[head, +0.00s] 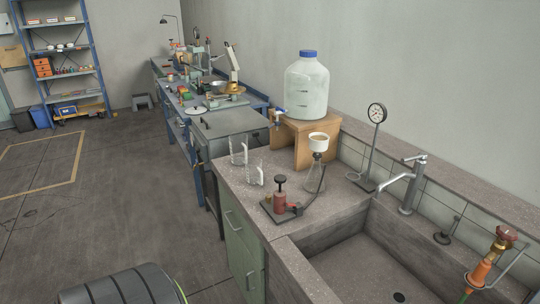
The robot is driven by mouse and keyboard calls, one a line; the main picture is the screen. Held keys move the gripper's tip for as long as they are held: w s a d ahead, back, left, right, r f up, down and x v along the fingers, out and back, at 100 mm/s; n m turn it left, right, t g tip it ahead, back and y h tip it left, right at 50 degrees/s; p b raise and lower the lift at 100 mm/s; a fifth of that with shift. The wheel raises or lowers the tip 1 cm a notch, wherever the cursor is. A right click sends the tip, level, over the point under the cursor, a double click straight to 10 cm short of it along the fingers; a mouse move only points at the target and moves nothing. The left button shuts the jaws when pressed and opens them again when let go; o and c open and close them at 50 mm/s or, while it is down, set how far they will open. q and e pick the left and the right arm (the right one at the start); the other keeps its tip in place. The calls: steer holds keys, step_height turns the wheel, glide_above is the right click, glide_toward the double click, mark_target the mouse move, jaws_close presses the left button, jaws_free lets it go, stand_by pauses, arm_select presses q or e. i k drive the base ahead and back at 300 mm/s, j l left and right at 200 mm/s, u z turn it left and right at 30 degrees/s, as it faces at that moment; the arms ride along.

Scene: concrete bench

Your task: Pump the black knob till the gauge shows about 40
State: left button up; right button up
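The black knob (280,180) tops a short rod on a small red hand pump (281,199), which stands upright on a dark base on the bench near its front edge. A dark hose runs from the pump toward a clear flask (315,176) with a white funnel (318,143). The round white gauge (377,113) stands on a thin post behind and to the right of the flask. Its needle is too small to read. Neither of my grippers is in view.
A large jug (306,88) with a blue cap sits on a wooden stand (290,135) behind. A sink (365,260) with a tap (408,187) lies to the right. An orange fitting (480,273) stands at far right.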

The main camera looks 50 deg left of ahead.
mark_target(280, 179)
steer(key=u, duration=1.55)
